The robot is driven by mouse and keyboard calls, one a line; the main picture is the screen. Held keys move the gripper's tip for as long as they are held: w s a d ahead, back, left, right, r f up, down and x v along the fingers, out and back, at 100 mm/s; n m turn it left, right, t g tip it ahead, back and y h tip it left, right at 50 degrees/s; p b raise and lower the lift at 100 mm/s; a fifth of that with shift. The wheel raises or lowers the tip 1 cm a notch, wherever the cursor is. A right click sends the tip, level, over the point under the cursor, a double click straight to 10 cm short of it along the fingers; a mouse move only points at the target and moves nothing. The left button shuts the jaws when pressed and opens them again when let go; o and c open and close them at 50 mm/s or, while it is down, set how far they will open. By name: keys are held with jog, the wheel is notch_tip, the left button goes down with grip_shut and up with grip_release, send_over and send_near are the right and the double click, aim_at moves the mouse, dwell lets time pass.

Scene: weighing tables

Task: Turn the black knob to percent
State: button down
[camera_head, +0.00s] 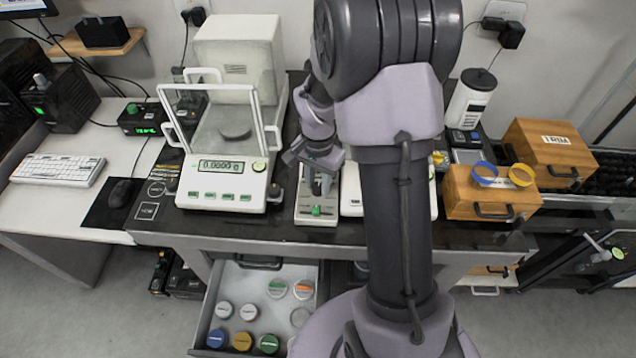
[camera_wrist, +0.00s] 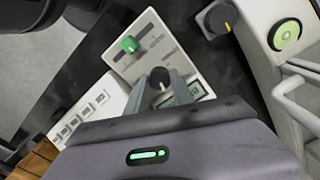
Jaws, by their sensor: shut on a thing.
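The black knob (camera_wrist: 160,77) sits on a light grey control panel (camera_wrist: 160,32), seen in the wrist view. My gripper (camera_wrist: 161,84) is shut on the black knob, with one finger on each side of it. A small display (camera_wrist: 194,90) lies beside the right finger, partly covered. In the head view the panel (camera_head: 316,218) lies under my gripper (camera_head: 318,184), and the black knob is hidden there. The knob's marking and the percent label are too small to read.
A balance (camera_head: 221,187) with open glass doors stands just left of the panel, its display reading near 0.0000 g. An open drawer (camera_head: 262,278) with several round lids extends below the table.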

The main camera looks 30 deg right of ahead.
aim_at(318, 186)
jog(key=shift+m+b, duration=0.4)
jog(key=shift+m, duration=1.5)
jog(key=c, duration=1.1)
grip_release()
notch_tip(318, 186, up, 18)
jog(key=p, duration=0.7)
jog(key=shift+f, duration=0.25)
